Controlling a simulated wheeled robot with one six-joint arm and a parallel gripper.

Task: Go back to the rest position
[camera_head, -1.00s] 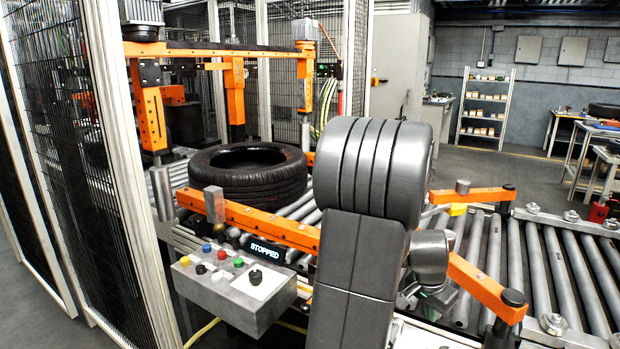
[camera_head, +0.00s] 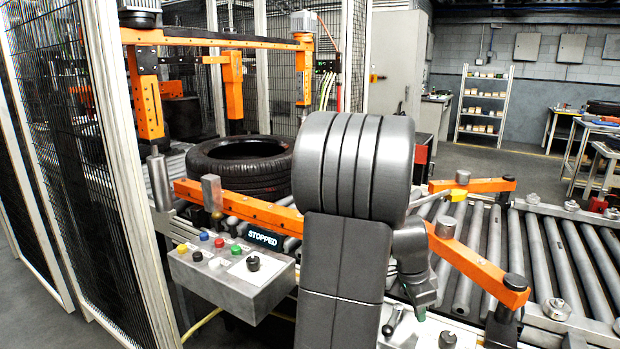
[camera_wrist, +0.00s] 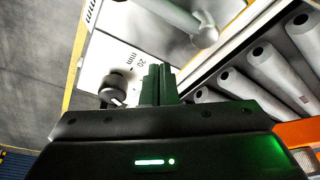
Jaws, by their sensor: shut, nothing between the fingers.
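My gripper (camera_wrist: 158,84) shows in the wrist view as two dark fingers, lit green, pressed together with nothing between them. The fingers overlap a pale metal plate (camera_wrist: 112,55) marked "20 mm" in that view. A round dark knob (camera_wrist: 114,88) is just left of the fingertips, and a grey lever handle (camera_wrist: 203,36) is above and to their right. I cannot tell the gap between fingers and plate.
A control box (camera_head: 232,281) with coloured buttons and a "STOPPED" display (camera_head: 262,238) stands left of my arm. A black tyre (camera_head: 240,167) lies on the conveyor behind. Rollers (camera_head: 545,262) and orange bars (camera_head: 478,262) lie to the right. A mesh fence (camera_head: 60,150) is at left.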

